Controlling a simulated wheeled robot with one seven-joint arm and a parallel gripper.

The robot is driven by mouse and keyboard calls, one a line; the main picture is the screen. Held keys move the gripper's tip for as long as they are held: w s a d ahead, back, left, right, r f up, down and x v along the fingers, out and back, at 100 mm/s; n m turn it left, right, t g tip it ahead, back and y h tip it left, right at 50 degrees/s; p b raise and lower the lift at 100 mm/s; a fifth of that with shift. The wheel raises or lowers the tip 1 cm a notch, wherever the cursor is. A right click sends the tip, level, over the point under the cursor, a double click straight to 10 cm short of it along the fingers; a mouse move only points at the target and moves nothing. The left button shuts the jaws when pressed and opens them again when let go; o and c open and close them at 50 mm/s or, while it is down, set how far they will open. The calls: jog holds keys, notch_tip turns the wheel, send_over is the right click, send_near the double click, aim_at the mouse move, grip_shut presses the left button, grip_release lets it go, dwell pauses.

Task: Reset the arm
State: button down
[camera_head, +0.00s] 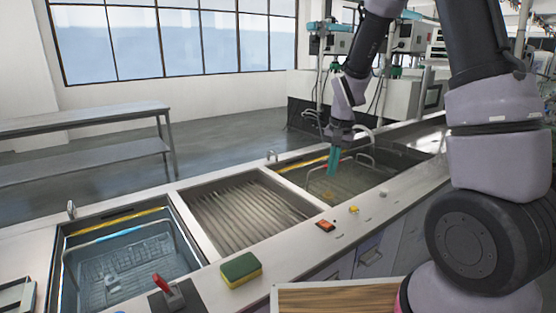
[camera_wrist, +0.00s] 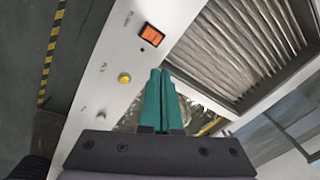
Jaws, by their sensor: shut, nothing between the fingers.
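My gripper (camera_head: 333,160) has teal fingers and hangs from my arm above the right-hand tank (camera_head: 350,185) in the head view. In the wrist view the gripper (camera_wrist: 161,72) has its two fingers side by side, shut and with nothing between them. The fingers point downward over the tank area. The fingers hide part of the tank in the wrist view.
A middle basin (camera_head: 245,210) with a ribbed surface and a left tank (camera_head: 125,260) holding a wire basket are set in the counter. A sponge (camera_head: 241,269), a red-handled lever (camera_head: 165,287) and an orange switch (camera_head: 325,226) sit along the front. A metal shelf (camera_head: 90,120) stands behind.

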jog(key=s+d+r+t, duration=0.3)
jog(key=s+r, duration=0.7)
jog(key=r, duration=0.2)
jog(key=s+d+r+n+t+y, duration=0.1)
jog(key=s+d+r+t, duration=0.2)
jog(key=s+r, duration=0.7)
notch_tip(320, 180, up, 3)
jog(key=shift+s+r, duration=0.1)
jog(key=shift+s, duration=0.1)
